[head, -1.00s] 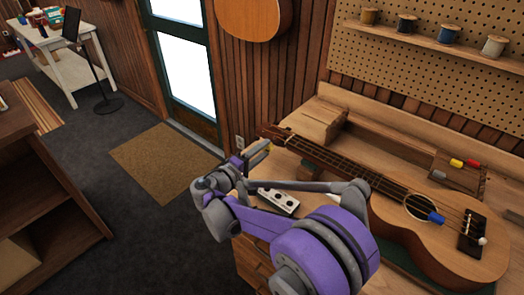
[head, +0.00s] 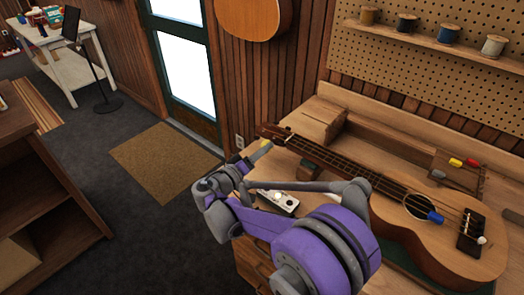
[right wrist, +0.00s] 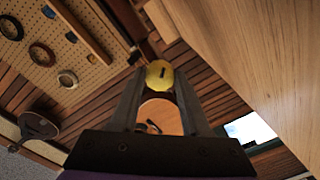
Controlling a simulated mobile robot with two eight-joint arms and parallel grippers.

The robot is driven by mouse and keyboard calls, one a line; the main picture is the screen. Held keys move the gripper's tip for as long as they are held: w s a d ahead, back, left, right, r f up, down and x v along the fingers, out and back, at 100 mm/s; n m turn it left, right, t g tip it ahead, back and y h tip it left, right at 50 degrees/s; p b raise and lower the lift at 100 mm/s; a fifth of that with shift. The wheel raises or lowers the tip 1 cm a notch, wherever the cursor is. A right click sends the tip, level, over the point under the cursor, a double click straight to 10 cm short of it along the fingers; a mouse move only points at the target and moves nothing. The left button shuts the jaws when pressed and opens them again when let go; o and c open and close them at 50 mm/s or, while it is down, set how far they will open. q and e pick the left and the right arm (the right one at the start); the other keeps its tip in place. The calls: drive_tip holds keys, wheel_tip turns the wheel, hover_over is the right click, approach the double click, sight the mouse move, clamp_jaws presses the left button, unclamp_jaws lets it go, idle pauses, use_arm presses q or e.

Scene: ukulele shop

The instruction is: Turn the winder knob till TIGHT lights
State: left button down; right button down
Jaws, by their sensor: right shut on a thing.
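The yellow winder knob (head: 266,145) is by the headstock of the ukulele (head: 410,212), which lies on the workbench. My right gripper (head: 258,154) is shut on the knob. In the right wrist view the knob (right wrist: 159,74) is a round yellow end with a dark slot, between my fingertips (right wrist: 158,84). A small pale box (head: 283,203) with round spots on its face sits on the bench behind my arm, which hides part of it. I cannot read any label on it. My left gripper is not in view.
A small wooden tray (head: 458,178) with coloured-handled tools is beyond the ukulele. A wooden block (head: 318,120) stands behind the headstock. Spools sit on a pegboard shelf (head: 425,36). A wooden instrument body (head: 253,18) hangs on the wall. The floor to the left is open.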

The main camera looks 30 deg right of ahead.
idle(0.4)
drive_tip(key=c, duration=0.7)
unclamp_jaws()
drive_tip(key=shift+o, duration=0.2)
drive_tip(key=shift+a, duration=0.1)
drive_tip(key=v, duration=1)
drive_tip(key=shift+s+a+b, duration=0.15)
drive_tip(key=shift+a+b, duration=0.15)
drive_tip(key=shift+a, duration=0.05)
